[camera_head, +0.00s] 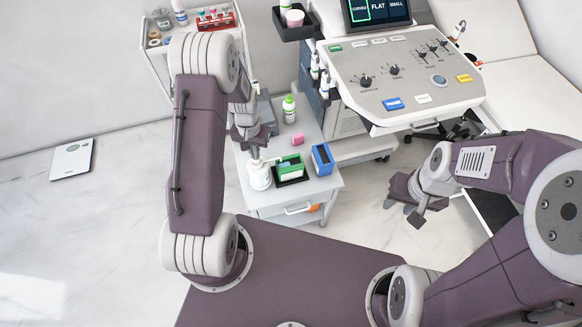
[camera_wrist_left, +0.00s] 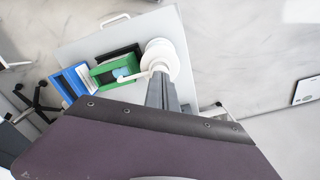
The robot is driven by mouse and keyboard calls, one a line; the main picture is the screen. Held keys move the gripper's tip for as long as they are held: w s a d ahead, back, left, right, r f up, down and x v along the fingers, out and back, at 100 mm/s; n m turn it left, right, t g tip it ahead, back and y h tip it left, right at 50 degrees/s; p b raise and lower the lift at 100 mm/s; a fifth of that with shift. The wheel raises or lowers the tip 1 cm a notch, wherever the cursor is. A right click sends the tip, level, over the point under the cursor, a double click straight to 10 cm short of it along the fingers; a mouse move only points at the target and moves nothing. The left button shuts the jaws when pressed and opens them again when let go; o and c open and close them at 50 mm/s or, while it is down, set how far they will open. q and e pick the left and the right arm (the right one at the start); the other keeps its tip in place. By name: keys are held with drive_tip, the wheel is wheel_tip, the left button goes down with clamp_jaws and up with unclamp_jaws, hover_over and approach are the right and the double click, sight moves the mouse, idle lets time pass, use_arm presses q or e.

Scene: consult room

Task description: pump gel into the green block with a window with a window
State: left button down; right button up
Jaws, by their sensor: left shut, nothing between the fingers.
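A white pump bottle (camera_head: 259,176) stands at the front left of the small cart's top. Its white head and spout (camera_wrist_left: 158,62) show in the left wrist view, with the spout pointing at the green block with a window (camera_head: 290,163). The green block sits on a black pad (camera_head: 293,180) just right of the bottle. A light blue patch (camera_wrist_left: 121,74) shows inside its opening in the left wrist view. My left gripper (camera_head: 254,153) is shut and empty, directly over the pump head; whether it touches cannot be told. My right gripper (camera_head: 402,211) is open and empty, right of the cart.
A blue block (camera_head: 322,160) stands right of the green block. The ultrasound console (camera_head: 400,75) is at the back right. The floor (camera_head: 100,220) at left is clear except for a scale (camera_head: 73,158).

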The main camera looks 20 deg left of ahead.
use_arm(q)
drive_tip(key=shift+f, duration=0.35)
drive_tip(key=shift+s, duration=0.1)
drive_tip(key=shift+r, duration=0.15)
drive_tip(key=shift+r+p, duration=1.2)
drive_tip(key=shift+r, duration=0.15)
wheel_tip(320, 180, up, 6)
drive_tip(key=p, duration=0.5)
